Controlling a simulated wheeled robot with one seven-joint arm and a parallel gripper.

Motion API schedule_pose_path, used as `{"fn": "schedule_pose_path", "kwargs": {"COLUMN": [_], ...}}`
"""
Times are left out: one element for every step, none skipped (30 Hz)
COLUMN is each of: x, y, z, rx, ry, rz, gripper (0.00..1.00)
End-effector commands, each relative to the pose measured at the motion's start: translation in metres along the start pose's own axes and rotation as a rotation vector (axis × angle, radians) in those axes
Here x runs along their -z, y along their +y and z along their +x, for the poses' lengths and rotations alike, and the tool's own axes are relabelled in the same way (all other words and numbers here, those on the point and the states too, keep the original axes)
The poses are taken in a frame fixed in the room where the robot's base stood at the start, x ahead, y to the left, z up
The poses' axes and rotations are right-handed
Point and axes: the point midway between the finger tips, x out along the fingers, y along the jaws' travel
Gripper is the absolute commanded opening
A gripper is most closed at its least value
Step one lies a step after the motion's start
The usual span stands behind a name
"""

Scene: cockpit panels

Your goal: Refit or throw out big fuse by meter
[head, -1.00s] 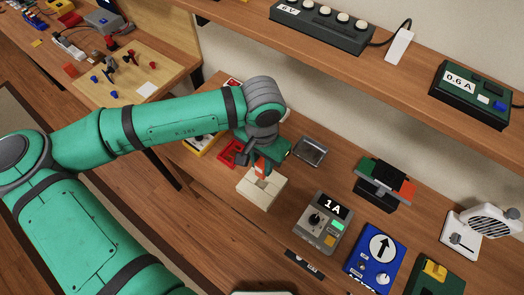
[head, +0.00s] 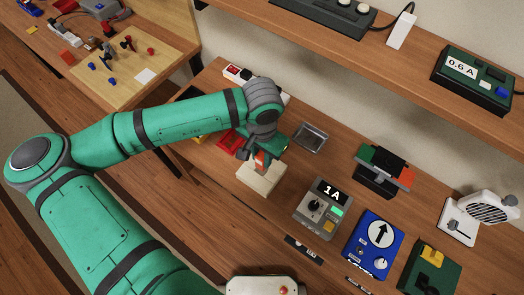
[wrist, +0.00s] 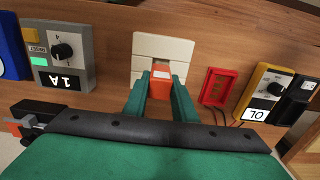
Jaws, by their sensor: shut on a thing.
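My gripper (head: 261,156) is shut on an orange-red fuse (wrist: 160,82) with a white patch, which also shows as a small red piece in the head view. The fuse is at the cream block (head: 258,182), whose face also shows in the wrist view (wrist: 163,48). I cannot tell whether the fuse is in the block's slot or just clear of it. A yellow meter (wrist: 271,82) reading "OL" is at the right in the wrist view. A red cradle (wrist: 215,85) with leads lies between block and meter; it is partly hidden by my arm in the head view.
An empty metal tray (head: 311,137) stands behind the block. A grey "1A" unit (head: 317,208), a blue dial box (head: 372,243) and a black stand with red and green parts (head: 385,170) are to the right. A shelf (head: 420,60) overhangs the bench's back.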

Motion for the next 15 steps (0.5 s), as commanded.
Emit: {"fn": "schedule_pose_path", "kwargs": {"x": [0.0,0.0,0.0,0.0,0.0,0.0,0.0,0.0,0.0,0.0,0.0,0.0,0.0,0.0,0.0], "y": [0.0,0.0,0.0,0.0,0.0,0.0,0.001,0.001,0.001,0.001,0.0,0.0,0.0,0.0,0.0], "z": [0.004,0.006,0.008,0.009,0.011,0.012,0.013,0.014,0.015,0.015,0.016,0.016,0.016,0.016,0.016], "rx": [-0.002,-0.001,-0.001,0.0,-0.001,-0.001,-0.001,-0.001,-0.001,-0.001,0.0,0.0,0.0,0.0,0.0], "ry": [-0.001,-0.001,-0.001,0.0,0.0,0.0,0.0,0.0,0.0,0.0,0.0,0.0,0.0,0.0,0.0], "rz": [0.0,0.0,0.0,0.0,0.0,0.0,0.0,0.0,0.0,0.0,0.0,0.0,0.0,0.001,0.001], "gripper": [0.0,0.0,0.0,0.0,0.0,0.0,0.0,0.0,0.0,0.0,0.0,0.0,0.0,0.0,0.0]}}
